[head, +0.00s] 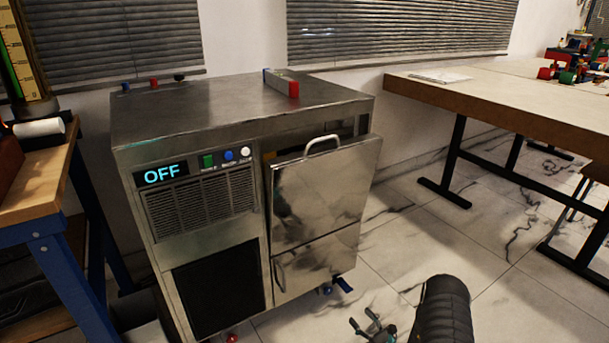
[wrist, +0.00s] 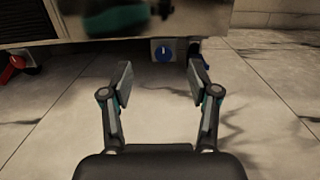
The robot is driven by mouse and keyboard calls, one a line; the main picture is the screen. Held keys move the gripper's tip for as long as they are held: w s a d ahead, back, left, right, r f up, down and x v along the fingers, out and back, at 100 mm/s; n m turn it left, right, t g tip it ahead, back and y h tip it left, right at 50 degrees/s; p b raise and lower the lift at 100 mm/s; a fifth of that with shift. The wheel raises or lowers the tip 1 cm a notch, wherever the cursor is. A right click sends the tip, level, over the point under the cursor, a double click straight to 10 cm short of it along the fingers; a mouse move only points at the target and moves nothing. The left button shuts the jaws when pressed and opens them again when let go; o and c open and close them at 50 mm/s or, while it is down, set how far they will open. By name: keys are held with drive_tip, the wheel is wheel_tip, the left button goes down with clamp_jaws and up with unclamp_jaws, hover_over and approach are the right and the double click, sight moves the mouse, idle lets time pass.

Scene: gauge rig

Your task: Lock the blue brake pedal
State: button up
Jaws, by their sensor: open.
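My gripper (head: 363,320) is low in front of the cabinet. In the wrist view, its fingers (wrist: 160,74) are wide apart with bare floor between them. I see no contact, though the right finger overlaps the dark blue part.
A red pedal-like part (wrist: 13,66) shows at the cabinet's other front corner. The cabinet's display (head: 161,174) reads OFF. A blue-framed bench (head: 48,250) stands left, a long table (head: 500,100) right. The tiled floor between cabinet and table is clear.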

drive_tip(key=s+a+f+n+g+y, duration=0.3)
drive_tip(key=s+a+g, duration=0.3)
drive_tip(key=s, duration=0.1)
drive_tip(key=s+a+r+n+g+y, duration=0.2)
drive_tip(key=s+a+r+n+g, duration=0.2)
drive_tip(key=s+r+n+g, duration=0.4)
drive_tip(key=s+d+r+n+t+h, duration=0.1)
drive_tip(key=s+r+n+h, duration=0.4)
drive_tip(key=r, duration=1)
drive_tip(key=s+d+r+n+t+h, duration=0.1)
drive_tip(key=s+d+r+n+h, duration=0.2)
drive_tip(key=r, duration=1.3)
drive_tip(key=s+d+r+n+t+h, duration=0.1)
drive_tip(key=s+r+n+h, duration=0.6)
drive_tip(key=r, duration=0.9)
drive_tip(key=s+d+n, duration=0.1)
drive_tip(key=s+n, duration=0.2)
drive_tip(key=s, duration=0.2)
drive_tip(key=shift+s+t+p, duration=0.25)
drive_tip(key=shift+t+p, duration=0.1)
drive_tip(key=shift+t, duration=0.05)
drive_tip(key=shift+d, duration=0.15)
